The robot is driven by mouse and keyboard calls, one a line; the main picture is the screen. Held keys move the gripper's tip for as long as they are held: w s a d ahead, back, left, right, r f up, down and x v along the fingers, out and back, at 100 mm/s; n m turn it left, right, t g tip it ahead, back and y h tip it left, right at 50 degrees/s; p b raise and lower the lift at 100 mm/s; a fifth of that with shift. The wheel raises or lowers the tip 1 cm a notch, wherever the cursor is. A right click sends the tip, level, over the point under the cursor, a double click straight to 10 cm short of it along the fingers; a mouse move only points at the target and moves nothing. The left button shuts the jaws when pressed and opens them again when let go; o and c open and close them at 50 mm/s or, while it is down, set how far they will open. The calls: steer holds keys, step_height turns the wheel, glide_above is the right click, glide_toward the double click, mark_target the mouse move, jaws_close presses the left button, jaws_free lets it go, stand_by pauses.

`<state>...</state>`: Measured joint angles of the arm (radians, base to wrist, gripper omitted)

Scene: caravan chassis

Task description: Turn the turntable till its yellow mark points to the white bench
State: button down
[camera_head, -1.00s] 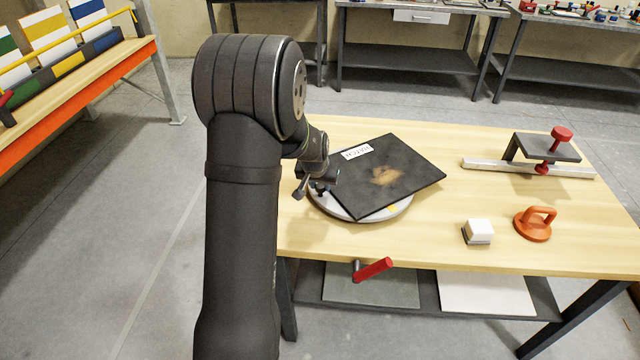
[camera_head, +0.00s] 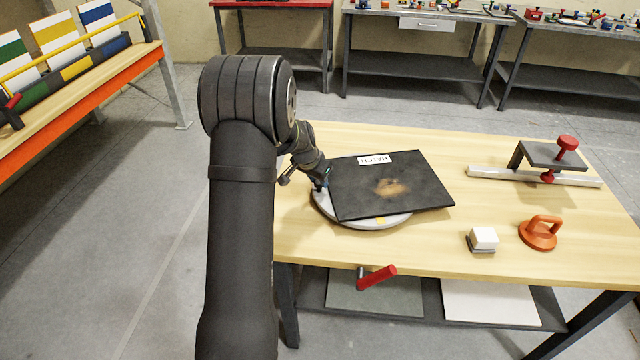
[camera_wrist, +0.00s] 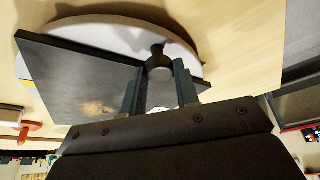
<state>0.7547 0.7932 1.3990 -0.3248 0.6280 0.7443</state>
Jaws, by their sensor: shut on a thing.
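The turntable (camera_head: 328,207) is a round pale grey disc on the wooden table, mostly covered by a square black panel (camera_head: 420,182) with a white label and a brown patch. Its yellow mark (camera_head: 381,220) shows at the near rim and points towards the table's front edge. My gripper (camera_head: 322,184) is at the turntable's left rim. In the wrist view its two fingers (camera_wrist: 159,72) are shut around a dark round knob (camera_wrist: 157,55) on the disc. I cannot make out a white bench in these frames.
An orange suction lifter (camera_head: 538,236), a white block (camera_head: 484,237) and a clamp on a metal bar (camera_head: 545,155) lie on the right. A red-handled crank (camera_head: 376,277) sticks out at the table's front. A red-topped bench (camera_head: 270,5) and grey benches stand behind; an orange-edged bench (camera_head: 90,93) is at left.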

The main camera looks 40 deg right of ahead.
steer(key=shift+w+d+m+g, duration=0.25)
steer(key=shift+w+d+m, duration=0.3)
steer(key=shift+w+m, duration=0.25)
steer(key=shift+w+d+m+g, duration=0.25)
steer(key=shift+w+d+m, duration=0.3)
steer(key=shift+w, duration=0.45)
steer(key=c, duration=1.1)
jaws_free()
steer(key=v, duration=1.7)
steer(key=shift+a+r, duration=0.15)
steer(key=shift+a, duration=0.1)
